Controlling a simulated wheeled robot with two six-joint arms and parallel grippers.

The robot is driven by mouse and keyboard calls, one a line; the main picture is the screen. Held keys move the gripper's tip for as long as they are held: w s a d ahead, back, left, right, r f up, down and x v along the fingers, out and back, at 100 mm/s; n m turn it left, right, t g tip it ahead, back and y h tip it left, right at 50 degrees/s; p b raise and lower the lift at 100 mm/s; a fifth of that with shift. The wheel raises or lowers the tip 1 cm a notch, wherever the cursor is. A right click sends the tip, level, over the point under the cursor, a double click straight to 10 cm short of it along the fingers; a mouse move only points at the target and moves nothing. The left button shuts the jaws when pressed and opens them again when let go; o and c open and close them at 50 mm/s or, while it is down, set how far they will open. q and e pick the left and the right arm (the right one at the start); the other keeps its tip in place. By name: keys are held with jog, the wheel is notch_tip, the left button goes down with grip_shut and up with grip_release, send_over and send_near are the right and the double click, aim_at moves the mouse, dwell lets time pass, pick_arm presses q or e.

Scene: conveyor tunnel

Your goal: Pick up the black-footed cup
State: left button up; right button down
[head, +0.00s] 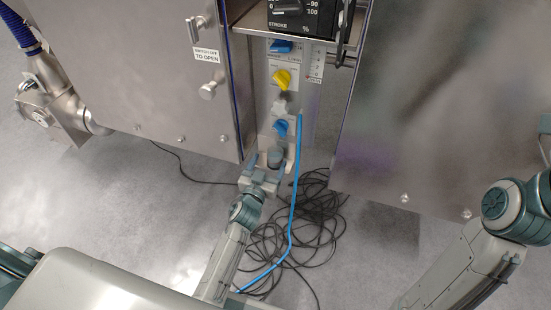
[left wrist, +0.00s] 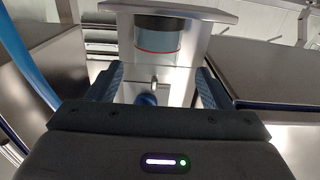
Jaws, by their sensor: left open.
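My left gripper (head: 268,166) is open at the foot of the narrow panel between two steel cabinets. A small grey cup-like object (head: 276,157) shows close to its fingertips in the head view, partly hidden by the gripper. In the left wrist view, a short cylinder (left wrist: 155,36) with a dark band and a thin red line shows at the top, against a steel ledge. It is beyond my two open fingers (left wrist: 158,88), and nothing is held between them. I cannot tell whether a finger touches it. My right gripper is out of view; only its arm shows at the right.
Steel cabinets (head: 140,75) stand on both sides of the panel. A blue tube (head: 295,200) runs down just right of the gripper. Tangled black cables (head: 310,225) lie on the floor. Yellow (head: 282,80) and blue (head: 281,127) knobs sit above the cup.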

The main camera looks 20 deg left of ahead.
aim_at(272, 158)
pick_arm(q)
jog(key=shift+w+d+r+b, duration=0.15)
jog(key=shift+w+d, duration=0.05)
jog(key=shift+w, duration=1.15)
jog(key=shift+w+d+r+b, duration=0.1)
jog(key=shift+w+d+b, duration=0.05)
jog(key=shift+w, duration=1.2)
jog(key=shift+c, duration=0.4)
jog(key=c, duration=1)
